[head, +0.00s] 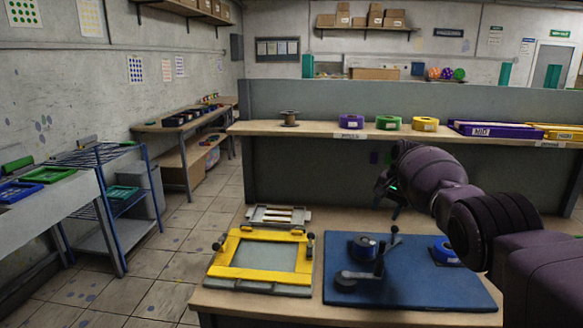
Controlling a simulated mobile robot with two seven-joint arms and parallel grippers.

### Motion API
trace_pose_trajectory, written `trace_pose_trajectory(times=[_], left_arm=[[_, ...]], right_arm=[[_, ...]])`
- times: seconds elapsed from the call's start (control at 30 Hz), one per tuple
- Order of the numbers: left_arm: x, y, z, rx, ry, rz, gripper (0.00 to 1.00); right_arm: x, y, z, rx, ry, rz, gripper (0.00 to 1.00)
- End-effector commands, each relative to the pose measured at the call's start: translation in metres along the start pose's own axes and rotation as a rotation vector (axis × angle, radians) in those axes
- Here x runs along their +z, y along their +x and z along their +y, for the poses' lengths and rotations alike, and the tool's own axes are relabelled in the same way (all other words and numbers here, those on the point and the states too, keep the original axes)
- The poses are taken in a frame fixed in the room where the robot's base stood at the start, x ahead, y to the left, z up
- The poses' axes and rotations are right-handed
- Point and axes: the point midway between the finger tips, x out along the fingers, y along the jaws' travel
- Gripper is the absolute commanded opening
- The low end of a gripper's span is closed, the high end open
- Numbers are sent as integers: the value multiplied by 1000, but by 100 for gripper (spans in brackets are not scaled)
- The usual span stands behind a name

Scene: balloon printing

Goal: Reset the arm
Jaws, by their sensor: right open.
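My right arm comes in from the right edge, and its gripper (388,184) hangs above the back edge of the work table (240,303), in front of the grey partition. The gripper is open, and I see nothing between its fingers. It is small and dark here, partly hidden by my own wrist. It is apart from the things on the table. My left gripper is not in view.
On the table lie a yellow frame (232,272) and a blue board (415,292) with a lever device (362,272). A shelf (330,131) behind holds purple, green and yellow rolls. Blue racks (110,197) stand left; tiled floor (170,262) is clear.

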Motion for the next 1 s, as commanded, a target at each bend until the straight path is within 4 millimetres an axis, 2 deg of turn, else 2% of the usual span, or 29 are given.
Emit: trace_pose_trajectory(times=[0.1,0.2,0.37,0.47,0.67,0.87,1.0], left_arm=[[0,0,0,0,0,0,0],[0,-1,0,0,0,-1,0],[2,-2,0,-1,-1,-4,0],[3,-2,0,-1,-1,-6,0],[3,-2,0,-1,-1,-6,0],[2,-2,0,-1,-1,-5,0],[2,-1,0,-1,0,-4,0]], right_arm=[[-26,-38,-32,-75,-121,214,50],[-43,-60,-52,-122,-228,401,50],[-58,-73,-65,-164,-394,681,50],[-57,-68,-65,-176,-488,832,50],[-34,-42,-49,-184,-646,1067,50],[6,-9,-22,-190,-757,1222,50],[41,16,4,-193,-812,1297,50]])
